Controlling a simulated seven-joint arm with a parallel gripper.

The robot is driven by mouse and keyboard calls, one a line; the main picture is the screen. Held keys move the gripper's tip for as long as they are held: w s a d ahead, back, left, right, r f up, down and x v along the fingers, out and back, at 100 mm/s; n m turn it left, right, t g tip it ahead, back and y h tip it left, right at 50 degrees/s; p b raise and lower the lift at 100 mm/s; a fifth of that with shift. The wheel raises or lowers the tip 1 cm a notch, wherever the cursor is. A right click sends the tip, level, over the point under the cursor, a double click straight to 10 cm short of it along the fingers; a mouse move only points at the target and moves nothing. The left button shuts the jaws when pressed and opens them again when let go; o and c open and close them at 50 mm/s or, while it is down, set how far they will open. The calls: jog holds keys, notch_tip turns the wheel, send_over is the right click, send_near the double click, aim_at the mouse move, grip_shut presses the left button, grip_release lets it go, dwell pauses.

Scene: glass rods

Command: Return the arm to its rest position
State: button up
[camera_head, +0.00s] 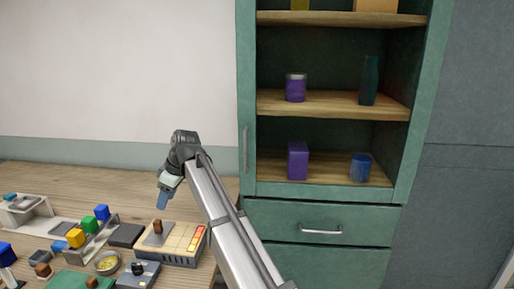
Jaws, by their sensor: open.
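My gripper (163,200) hangs at the end of my arm, pointing down and to the left above the back of the wooden table (75,180). Its bluish tip is small, and I see nothing clearly held in it. It appears above and behind a beige device (180,240) with a brown knob (158,227) and red and yellow marks. My arm reaches up from the bottom middle, in front of the cabinet's left side. No glass rods can be made out.
A rack with yellow (75,238), green (102,212) and blue blocks stands at left, near a small bowl (107,263) and a dark box (126,235). A green cabinet (246,100) with shelved items and drawers (345,222) stands right. The table's back left is clear.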

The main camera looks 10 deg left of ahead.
jog(key=s+d+f+m+g+y, duration=0.2)
jog(key=s+d+f+m, duration=0.25)
jog(key=d+f, duration=0.35)
jog(key=s+d+f+m+g+y, duration=0.1)
jog(key=s+d+f+m+y, duration=0.15)
jog(key=s+d+f, duration=0.45)
jog(key=s+d+f+m+h, duration=0.25)
jog(key=d+f, duration=0.45)
jog(key=f, duration=0.4)
jog(key=s+d+f+m+h, duration=0.1)
jog(key=s+d+f+m, duration=0.15)
jog(key=d+f, duration=0.6)
jog(key=s+d+f+m+h, duration=0.1)
jog(key=d+f+m, duration=0.35)
jog(key=f, duration=0.75)
jog(key=s+d+f+g+h, duration=0.1)
jog(key=s+d+f+h, duration=0.1)
jog(key=s+d+f, duration=0.7)
jog(key=s+d+f+m+g+h, duration=0.1)
jog(key=s+d+f+g+h, duration=0.1)
jog(key=s+d+f, duration=0.6)
jog(key=s+d, duration=0.1)
jog(key=s, duration=0.5)
jog(key=shift+s+d+f+g+h, duration=0.25)
jog(key=shift+f+g+h, duration=0.05)
jog(key=shift+f+h, duration=0.1)
jog(key=shift+c, duration=0.3)
